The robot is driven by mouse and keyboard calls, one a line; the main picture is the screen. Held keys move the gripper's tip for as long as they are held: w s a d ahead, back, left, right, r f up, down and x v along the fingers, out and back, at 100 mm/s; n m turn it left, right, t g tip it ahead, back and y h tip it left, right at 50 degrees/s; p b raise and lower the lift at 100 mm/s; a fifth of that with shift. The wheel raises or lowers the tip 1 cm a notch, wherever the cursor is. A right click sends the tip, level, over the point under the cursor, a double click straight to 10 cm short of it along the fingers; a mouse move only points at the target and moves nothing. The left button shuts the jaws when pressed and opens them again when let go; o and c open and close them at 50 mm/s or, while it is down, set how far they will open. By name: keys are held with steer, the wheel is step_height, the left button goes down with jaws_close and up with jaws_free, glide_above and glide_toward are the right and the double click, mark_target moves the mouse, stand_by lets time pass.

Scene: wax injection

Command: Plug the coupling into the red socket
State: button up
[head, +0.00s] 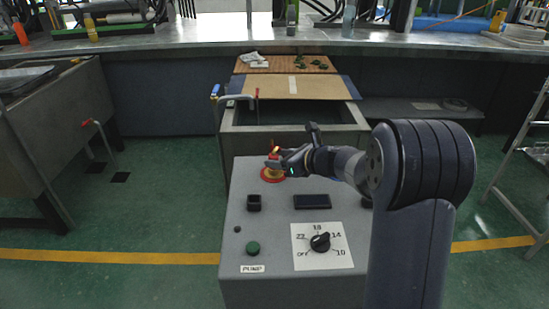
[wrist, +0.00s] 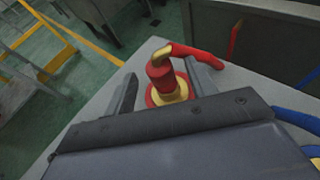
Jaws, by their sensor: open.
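The red socket (head: 272,176), a red disc with a yellow ring, sits on the back left of the grey panel top. In the wrist view the red socket (wrist: 153,98) shows below the coupling (wrist: 160,74), a red sleeve with a brass elbow and a red hose end leading right. The coupling stands upright over the socket and looks seated in it, though the joint is partly hidden. My gripper (head: 276,158) is at the coupling. In the wrist view my gripper (wrist: 163,72) is open, one finger on each side of the coupling, with gaps visible.
A blue hose (wrist: 297,120) shows at right in the wrist view.

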steer(key=v, duration=0.8)
steer(key=shift+a, duration=0.1)
steer(key=x, duration=1)
steer(key=shift+w+a+f, duration=0.15)
steer(key=shift+w+a, duration=0.15)
steer(key=shift+r, duration=0.4)
steer(key=shift+f, duration=0.25)
